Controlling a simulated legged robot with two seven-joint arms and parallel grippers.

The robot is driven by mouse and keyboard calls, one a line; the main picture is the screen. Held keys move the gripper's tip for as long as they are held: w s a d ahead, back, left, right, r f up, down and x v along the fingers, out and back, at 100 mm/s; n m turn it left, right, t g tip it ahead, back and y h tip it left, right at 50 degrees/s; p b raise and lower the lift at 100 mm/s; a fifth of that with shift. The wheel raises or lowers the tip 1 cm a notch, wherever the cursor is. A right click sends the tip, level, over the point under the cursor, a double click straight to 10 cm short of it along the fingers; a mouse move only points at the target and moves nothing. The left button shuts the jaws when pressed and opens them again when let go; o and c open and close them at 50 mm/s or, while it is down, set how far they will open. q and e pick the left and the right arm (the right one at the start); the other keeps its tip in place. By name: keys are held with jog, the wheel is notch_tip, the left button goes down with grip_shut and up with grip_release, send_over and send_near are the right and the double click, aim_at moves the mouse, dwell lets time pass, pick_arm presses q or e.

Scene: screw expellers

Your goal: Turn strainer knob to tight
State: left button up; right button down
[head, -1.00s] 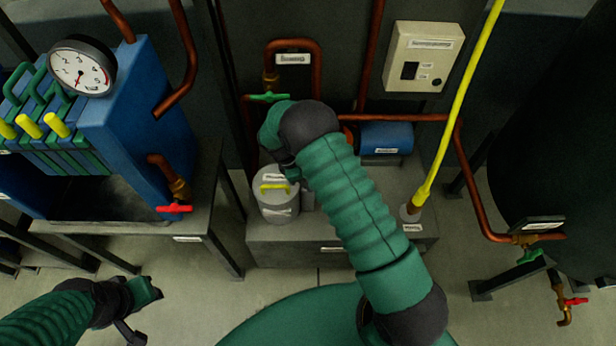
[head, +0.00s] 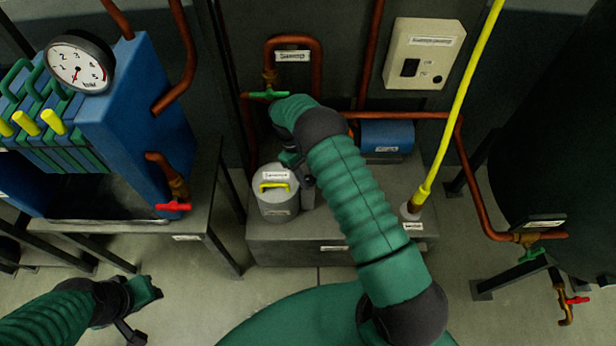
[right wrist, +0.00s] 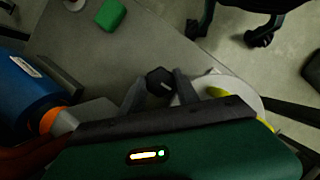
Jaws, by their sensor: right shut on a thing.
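The strainer is a grey cylinder (head: 278,206) with a yellow handle on its lid, standing on a grey base. In the right wrist view, its pale round top (right wrist: 232,84) is partly hidden behind my gripper. A dark hexagonal knob (right wrist: 160,82) sits beside it. My right gripper (right wrist: 157,88) has its two grey fingers on either side of this knob and is shut on it. In the head view, my right gripper (head: 304,181) is beside the strainer's right side and mostly hidden by my wrist. My left gripper (head: 144,312) hangs empty at lower left; its jaw opening is unclear.
A blue motor (head: 386,136) and a yellow pipe (head: 450,120) stand right of my right arm. A green-handled valve (head: 268,94) is close to my right wrist. A blue press with a gauge (head: 80,63) stands left. Floor is open in front of the base.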

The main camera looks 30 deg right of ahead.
jog(key=shift+w+m, duration=0.1)
jog(key=shift+m, duration=0.4)
jog(key=c, duration=1.2)
grip_release()
jog(key=v, duration=0.6)
jog(key=p+v, duration=0.1)
jog(key=v, duration=0.5)
jog(key=shift+d, duration=0.2)
jog(key=shift+f, duration=0.15)
